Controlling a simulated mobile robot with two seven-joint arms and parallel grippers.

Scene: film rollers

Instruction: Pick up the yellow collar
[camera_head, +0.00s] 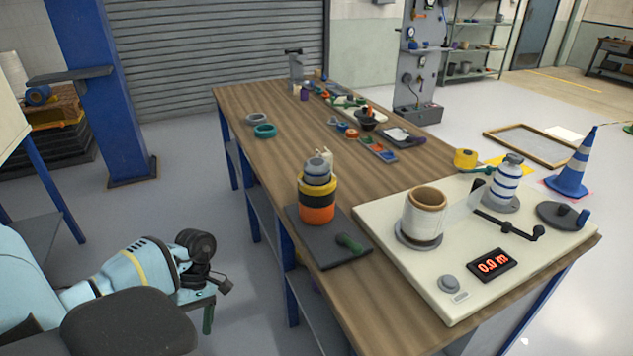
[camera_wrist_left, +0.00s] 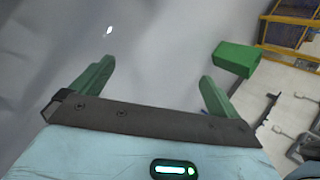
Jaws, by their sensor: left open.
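A yellow collar-like ring (camera_head: 317,184) sits in an upright stack on a dark mat. A grey ring is above it; dark and orange bands are below it. A separate yellow roll-shaped piece (camera_head: 465,158) lies near the back edge of the cream machine plate. My left gripper (camera_head: 208,312) is low at the left, off the table's side and well apart from the stack. In the left wrist view my left gripper (camera_wrist_left: 157,72) has its two green fingers wide apart, with nothing between them. My right gripper is out of view.
The wooden table (camera_head: 285,150) holds several small rings and tools toward its far end. The cream plate (camera_head: 470,290) carries a film roll (camera_head: 424,212), a striped bottle-like spool (camera_head: 506,180) and a display. A dark green piece (camera_head: 350,243) lies on the mat (camera_head: 330,257).

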